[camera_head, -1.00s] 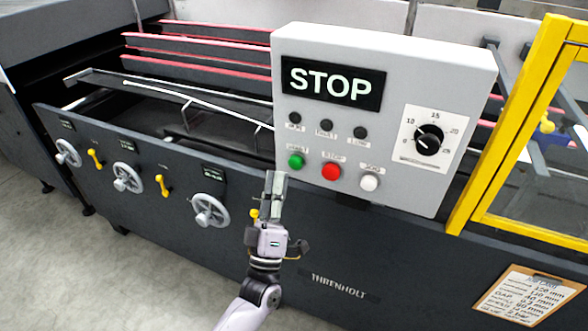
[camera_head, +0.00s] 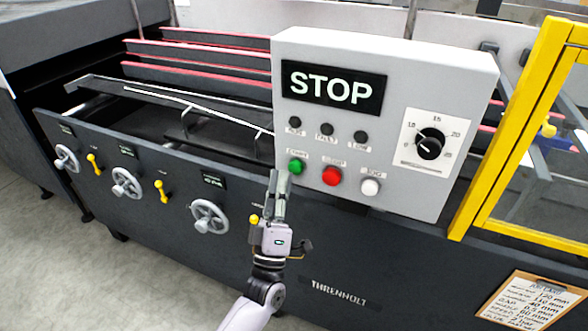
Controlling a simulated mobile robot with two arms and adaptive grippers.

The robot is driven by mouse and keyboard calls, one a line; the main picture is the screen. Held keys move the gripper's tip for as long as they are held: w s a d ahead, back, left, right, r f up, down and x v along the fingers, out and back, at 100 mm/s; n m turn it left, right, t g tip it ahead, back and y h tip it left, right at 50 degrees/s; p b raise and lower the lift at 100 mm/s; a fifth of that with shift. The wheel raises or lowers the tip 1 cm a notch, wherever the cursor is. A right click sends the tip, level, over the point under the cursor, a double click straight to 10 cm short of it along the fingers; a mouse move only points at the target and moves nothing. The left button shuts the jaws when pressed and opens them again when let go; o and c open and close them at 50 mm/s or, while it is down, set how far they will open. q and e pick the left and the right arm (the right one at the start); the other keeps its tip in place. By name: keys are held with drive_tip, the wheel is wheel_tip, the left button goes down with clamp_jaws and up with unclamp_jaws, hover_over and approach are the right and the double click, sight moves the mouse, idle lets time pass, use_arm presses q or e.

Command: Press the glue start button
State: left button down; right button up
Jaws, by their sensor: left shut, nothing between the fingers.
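The grey control box (camera_head: 385,75) has a display (camera_head: 332,90) reading STOP. Along its lower edge are a green button (camera_head: 296,166), a red button (camera_head: 332,176) and a white button (camera_head: 370,187). The label above the green button is too blurred to read surely. My left gripper (camera_head: 279,174) is shut and empty, pointing up, with its tips just below and left of the green button. Whether they touch the box cannot be told. My right gripper is not in view.
A black dial (camera_head: 430,143) is on the box's right side. Grey handwheels (camera_head: 209,217) and yellow levers (camera_head: 162,191) line the dark machine front (camera_head: 340,250). A yellow guard frame (camera_head: 510,130) stands at the right. A clipboard (camera_head: 535,300) hangs at lower right.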

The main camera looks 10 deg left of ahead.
use_arm(q)
drive_tip(key=shift+w, duration=0.1)
idle(0.7)
drive_tip(key=shift+w+d+b, duration=0.15)
drive_tip(key=shift+w+b, duration=0.15)
drive_tip(key=shift+w+d+b, duration=0.1)
drive_tip(key=shift+w+b, duration=0.2)
drive_tip(key=shift+w, duration=0.2)
idle(0.8)
drive_tip(key=shift+s, duration=0.15)
drive_tip(key=shift+s+a+p, duration=0.2)
drive_tip(key=shift+s+p, duration=0.2)
drive_tip(key=shift+s, duration=0.4)
drive_tip(key=s+p, duration=0.1)
drive_tip(key=s, duration=0.1)
drive_tip(key=s+a+p, duration=0.1)
drive_tip(key=s, duration=0.1)
drive_tip(key=shift+s+a, duration=0.2)
drive_tip(key=shift+s, duration=0.2)
